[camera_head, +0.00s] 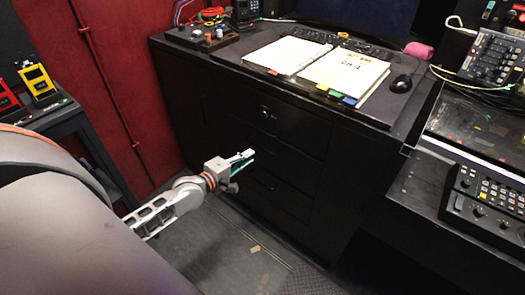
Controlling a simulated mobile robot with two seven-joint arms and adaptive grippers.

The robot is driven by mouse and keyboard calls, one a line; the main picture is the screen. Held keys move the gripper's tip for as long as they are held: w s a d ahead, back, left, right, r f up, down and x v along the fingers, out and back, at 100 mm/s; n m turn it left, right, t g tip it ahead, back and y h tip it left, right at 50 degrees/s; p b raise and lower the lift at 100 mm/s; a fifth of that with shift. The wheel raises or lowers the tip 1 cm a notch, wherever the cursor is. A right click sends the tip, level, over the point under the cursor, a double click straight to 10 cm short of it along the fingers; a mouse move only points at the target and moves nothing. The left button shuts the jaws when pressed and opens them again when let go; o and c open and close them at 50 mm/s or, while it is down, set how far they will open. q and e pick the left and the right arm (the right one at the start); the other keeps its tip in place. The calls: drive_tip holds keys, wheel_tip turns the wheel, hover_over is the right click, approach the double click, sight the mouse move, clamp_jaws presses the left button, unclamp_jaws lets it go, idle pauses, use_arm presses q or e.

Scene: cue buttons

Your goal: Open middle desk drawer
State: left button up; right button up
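The black desk (222,83) stands in the middle, with a stack of black drawers in its front. The top drawer (292,122) has a round knob or lock and looks closed. The middle drawer (295,165) lies below it, looks closed, and is partly hidden behind my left gripper. A lower drawer (285,196) shows beneath. My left gripper (245,157) is in front of the drawer stack at about the middle drawer's height, its fingers pointing right. I cannot tell whether it touches the drawer front or how far its fingers are apart. My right gripper is out of view.
An open binder (345,75), a mouse (401,83) and a keyboard (340,40) lie on the desk. A control console (485,205) stands at the right. A dark shelf (62,112) stands left by the red wall. The floor (225,245) before the drawers is clear.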

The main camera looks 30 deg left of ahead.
sight(259, 147)
use_arm(q)
drive_tip(key=shift+a+b+x, duration=0.15)
drive_tip(key=shift+b+x, duration=0.35)
drive_tip(key=shift+x, duration=1.45)
drive_tip(key=shift+a+b+x, duration=0.2)
drive_tip(key=shift+b+x, duration=0.3)
drive_tip(key=shift+x, duration=1.5)
drive_tip(key=shift+r, duration=0.2)
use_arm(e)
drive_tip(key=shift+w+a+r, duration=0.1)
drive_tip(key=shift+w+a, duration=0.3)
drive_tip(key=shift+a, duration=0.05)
use_arm(q)
clamp_jaws()
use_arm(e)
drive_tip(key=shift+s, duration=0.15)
use_arm(q)
drive_tip(key=shift+s, duration=0.1)
